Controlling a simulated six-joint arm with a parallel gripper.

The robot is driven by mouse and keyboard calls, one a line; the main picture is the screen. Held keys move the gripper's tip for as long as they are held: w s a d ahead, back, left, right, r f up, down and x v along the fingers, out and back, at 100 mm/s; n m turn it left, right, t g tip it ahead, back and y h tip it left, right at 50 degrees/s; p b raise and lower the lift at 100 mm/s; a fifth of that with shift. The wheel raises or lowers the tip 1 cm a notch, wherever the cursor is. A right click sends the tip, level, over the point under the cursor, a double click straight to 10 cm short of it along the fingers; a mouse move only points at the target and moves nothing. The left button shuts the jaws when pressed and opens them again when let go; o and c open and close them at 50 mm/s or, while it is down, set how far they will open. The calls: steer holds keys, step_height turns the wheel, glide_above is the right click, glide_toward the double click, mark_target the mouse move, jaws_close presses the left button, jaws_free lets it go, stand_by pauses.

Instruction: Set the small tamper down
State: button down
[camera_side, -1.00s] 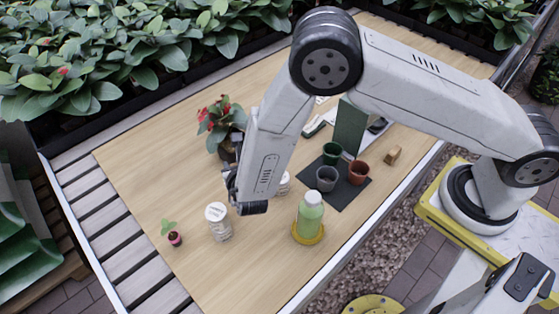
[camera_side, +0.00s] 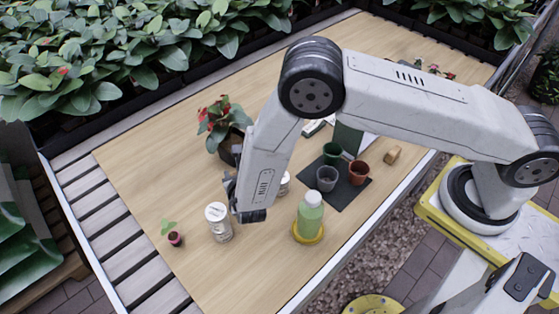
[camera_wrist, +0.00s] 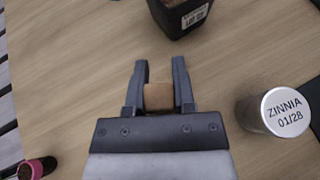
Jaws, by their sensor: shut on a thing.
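The small tamper (camera_wrist: 158,96), a tan wooden block, is between the two fingers of my gripper (camera_wrist: 158,70) in the wrist view. The gripper is shut on it, above bare wooden table. The tamper's lower end and its gap to the table cannot be made out. In the side view my gripper (camera_side: 231,190) is low over the table, partly hidden behind my wrist, and the tamper is not visible there.
A dark plant pot (camera_wrist: 182,16) stands beyond the gripper. A ZINNIA-lidded jar (camera_wrist: 285,112) is at right, a pink pot (camera_wrist: 38,168) at lower left. The side view shows a white-lidded jar (camera_side: 219,222), a green bottle (camera_side: 310,214) and another wooden block (camera_side: 393,154).

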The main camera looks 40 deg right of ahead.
steer(key=shift+c, duration=2.2)
jaws_free()
steer(key=shift+r, duration=0.1)
steer(key=shift+s+a+r, duration=0.1)
steer(key=shift+s, duration=0.05)
steer(key=v, duration=1.1)
steer(key=shift+s, duration=0.3)
steer(key=shift+r, duration=0.15)
